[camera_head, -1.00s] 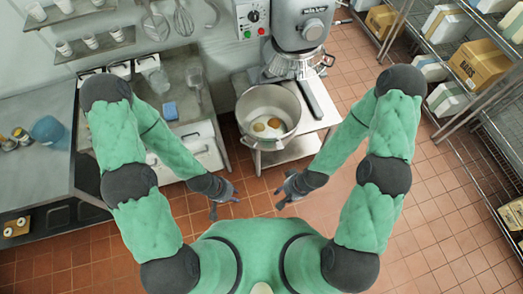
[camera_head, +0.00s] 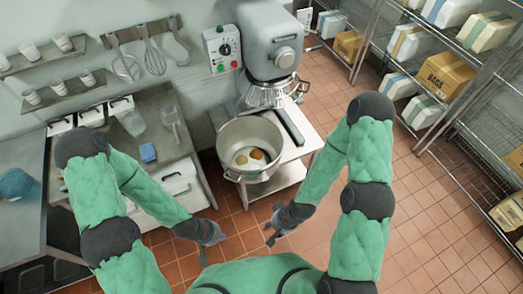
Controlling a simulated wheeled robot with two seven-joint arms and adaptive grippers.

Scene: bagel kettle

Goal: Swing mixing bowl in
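The mixing bowl (camera_head: 238,134) is a large metal bowl with side handles. Two round items, one yellowish and one brown, lie in its bottom. It sits out in front of the stand mixer (camera_head: 266,38), a grey machine on a small steel table, with a wire guard (camera_head: 272,94) under its head. My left gripper (camera_head: 214,250) hangs in front of the bowl, to its lower left, apart from it, with fingers spread and nothing in them. My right gripper (camera_head: 270,232) is below and slightly right of the bowl, also apart, fingers spread and empty.
A control box (camera_head: 223,48) with buttons is on the mixer's left. A steel counter (camera_head: 160,140) with a blue sponge (camera_head: 148,153) stands to the left. Wire shelves (camera_head: 440,60) with boxes line the right. Tiled floor (camera_head: 400,215) between is open.

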